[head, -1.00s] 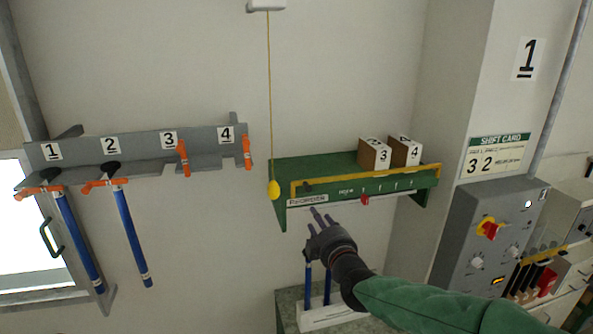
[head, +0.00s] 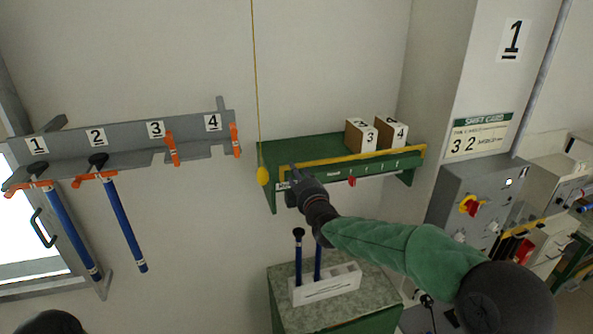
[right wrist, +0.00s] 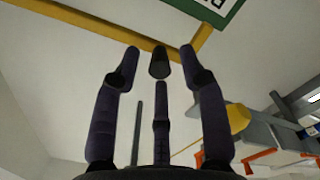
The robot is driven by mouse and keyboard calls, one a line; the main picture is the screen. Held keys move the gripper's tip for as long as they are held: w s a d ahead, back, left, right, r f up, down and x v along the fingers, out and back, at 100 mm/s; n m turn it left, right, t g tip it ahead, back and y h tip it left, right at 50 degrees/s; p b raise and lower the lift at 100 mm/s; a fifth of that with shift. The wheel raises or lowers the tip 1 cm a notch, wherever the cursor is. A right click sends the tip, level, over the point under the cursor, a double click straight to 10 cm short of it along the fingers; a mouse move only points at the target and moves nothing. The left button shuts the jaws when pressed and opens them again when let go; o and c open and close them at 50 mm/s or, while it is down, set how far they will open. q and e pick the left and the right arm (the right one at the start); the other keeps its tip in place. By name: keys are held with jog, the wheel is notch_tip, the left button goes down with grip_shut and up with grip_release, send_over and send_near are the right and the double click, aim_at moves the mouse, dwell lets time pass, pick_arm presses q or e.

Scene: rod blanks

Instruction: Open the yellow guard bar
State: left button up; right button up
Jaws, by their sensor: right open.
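The yellow guard bar (head: 345,158) runs along the front of the green shelf (head: 300,147) and looks closed across it. It also crosses the top of the right wrist view (right wrist: 90,22). My right gripper (head: 290,174) is at the bar's left end and hides part of it. In the right wrist view its fingers (right wrist: 160,65) are spread open. A dark cylindrical knob (right wrist: 158,62) shows between the fingertips, close to the bar. I cannot tell whether the fingers touch it.
A yellow pull-cord handle (head: 262,176) hangs just left of my gripper. Boxes 3 (head: 361,135) and 4 (head: 391,132) stand on the shelf. A red knob (head: 352,181) is on its front. Below is a white holder (head: 325,286) with blue rods. A grey rack (head: 190,133) is left.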

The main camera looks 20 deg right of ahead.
jog(key=shift+w, duration=0.7)
grip_shut()
